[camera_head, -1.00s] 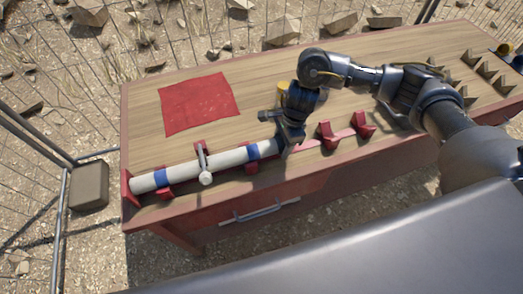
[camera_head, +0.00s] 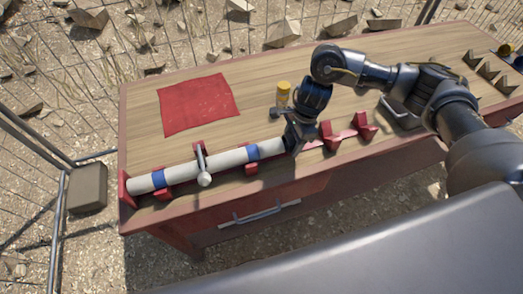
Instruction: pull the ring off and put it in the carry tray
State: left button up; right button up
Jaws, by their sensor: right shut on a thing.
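A white tube with blue bands (camera_head: 225,159) lies along the front of the wooden table in red cradles. My right gripper (camera_head: 291,146) is at the tube's right end, pointing down and shut. The ring is hidden by the gripper; the fingers close on something at that end, which I take to be the ring. I cannot tell whether it is clear of the tube. A grey metal object with a raised rim (camera_head: 400,118), possibly the carry tray, shows partly under my right arm. My left gripper is not in view.
A red cloth (camera_head: 198,104) lies flat at the back left. A yellow-topped cylinder (camera_head: 284,91) stands behind the gripper. Empty red cradles (camera_head: 329,135) continue to the right. Several angular brackets (camera_head: 491,71) stand at the far right. A metal lever (camera_head: 203,165) crosses the tube.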

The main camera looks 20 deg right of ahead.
aim_at(290, 138)
jog(key=shift+r+p, duration=2.7)
jog(key=shift+r, duration=1.05)
